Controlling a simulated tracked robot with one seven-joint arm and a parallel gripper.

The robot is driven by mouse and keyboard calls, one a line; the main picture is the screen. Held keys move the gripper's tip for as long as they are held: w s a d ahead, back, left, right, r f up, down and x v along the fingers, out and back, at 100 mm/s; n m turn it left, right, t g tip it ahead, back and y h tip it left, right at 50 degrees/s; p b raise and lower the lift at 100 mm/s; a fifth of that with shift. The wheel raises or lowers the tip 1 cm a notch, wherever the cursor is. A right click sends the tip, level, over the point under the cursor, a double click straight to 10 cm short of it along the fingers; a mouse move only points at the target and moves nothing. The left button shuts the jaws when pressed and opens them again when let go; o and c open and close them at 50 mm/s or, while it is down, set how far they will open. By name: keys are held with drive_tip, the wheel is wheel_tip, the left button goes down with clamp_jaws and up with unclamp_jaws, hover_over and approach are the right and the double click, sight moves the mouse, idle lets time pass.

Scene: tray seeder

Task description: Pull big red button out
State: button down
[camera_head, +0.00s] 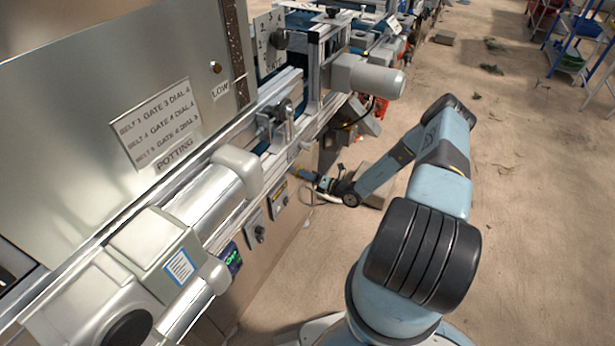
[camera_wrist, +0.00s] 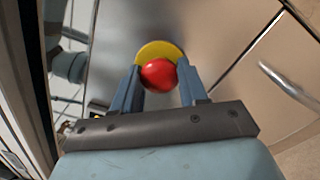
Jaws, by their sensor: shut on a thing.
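The big red button (camera_wrist: 158,75) is a round red knob in front of a yellow disc (camera_wrist: 158,49) on a metal panel, in the wrist view. My gripper (camera_wrist: 157,78) is at the button, with one blue-grey finger on each side of it. The fingers are shut on the button. In the head view my arm reaches down to the side of the machine, and my gripper (camera_head: 308,177) is small there against the panel. The button itself cannot be made out in the head view.
The machine's panel carries dials (camera_head: 260,233) and a small green-lit display (camera_head: 232,258) nearer to me. A grey motor (camera_head: 370,77) juts out above. A metal bar handle (camera_wrist: 287,84) is right of the button. Open sandy floor lies to the right.

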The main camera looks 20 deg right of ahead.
drive_tip(key=shift+s+d+f, duration=0.15)
drive_tip(key=shift+s+d, duration=0.3)
drive_tip(key=shift+d, duration=0.1)
drive_tip(key=c, duration=0.9)
unclamp_jaws()
drive_tip(key=shift+o, duration=1.2)
drive_tip(key=v, duration=1.3)
drive_tip(key=shift+s+d, duration=0.25)
drive_tip(key=shift+s, duration=0.05)
